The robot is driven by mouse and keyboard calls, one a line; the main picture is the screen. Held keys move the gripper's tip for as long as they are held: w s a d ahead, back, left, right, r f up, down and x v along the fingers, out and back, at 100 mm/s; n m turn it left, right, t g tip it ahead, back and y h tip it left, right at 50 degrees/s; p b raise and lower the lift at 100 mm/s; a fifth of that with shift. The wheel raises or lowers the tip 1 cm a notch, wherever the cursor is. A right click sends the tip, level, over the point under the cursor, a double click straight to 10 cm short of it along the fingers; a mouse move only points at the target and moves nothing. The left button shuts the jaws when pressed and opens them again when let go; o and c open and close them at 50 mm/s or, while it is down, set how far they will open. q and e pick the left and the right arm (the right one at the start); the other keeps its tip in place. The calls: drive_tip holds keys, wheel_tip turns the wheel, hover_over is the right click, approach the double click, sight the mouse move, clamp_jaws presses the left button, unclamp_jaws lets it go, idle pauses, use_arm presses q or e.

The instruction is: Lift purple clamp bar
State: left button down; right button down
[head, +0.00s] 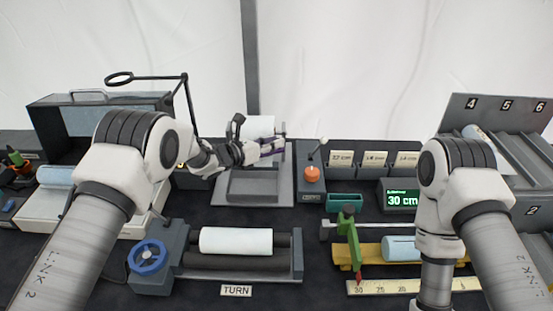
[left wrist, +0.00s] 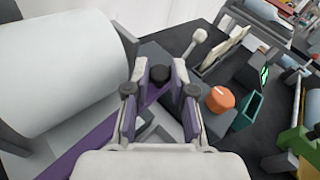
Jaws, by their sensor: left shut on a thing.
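The purple clamp bar (left wrist: 97,143) runs diagonally beside a large white roll (left wrist: 55,65) in the left wrist view. In the head view only a thin purple strip of the bar (head: 270,155) shows by the fingers, in front of the white roll (head: 260,127) over a grey stand (head: 253,185). My left gripper (head: 280,146) reaches in from the left and is shut on the bar. In the left wrist view its two fingers (left wrist: 160,112) stand either side of the bar's end, with a dark round knob between them. My right gripper is outside the head view; only its arm shows.
Right of the stand is a grey box with an orange knob (head: 312,173) and a white-tipped lever (head: 317,149). In front is a roller unit (head: 290,262) with a white roll and blue handwheel (head: 148,257). A magnifier arm (head: 150,79) rises behind my left arm.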

use_arm(q)
drive_tip(key=shift+a+r+n+t+h+b, duration=0.5)
drive_tip(key=shift+a+r+b, duration=0.5)
drive_tip(key=shift+b, duration=0.6)
drive_tip(key=shift+a+r+n+t+h+b, duration=0.3)
drive_tip(key=shift+a+r+n+h+b, duration=0.4)
drive_tip(key=shift+r+b, duration=0.65)
drive_tip(key=shift+f, duration=0.2)
drive_tip(key=c, duration=1)
unclamp_jaws()
drive_tip(key=v, duration=0.7)
drive_tip(key=shift+s+a, duration=0.1)
drive_tip(key=shift+a, duration=0.05)
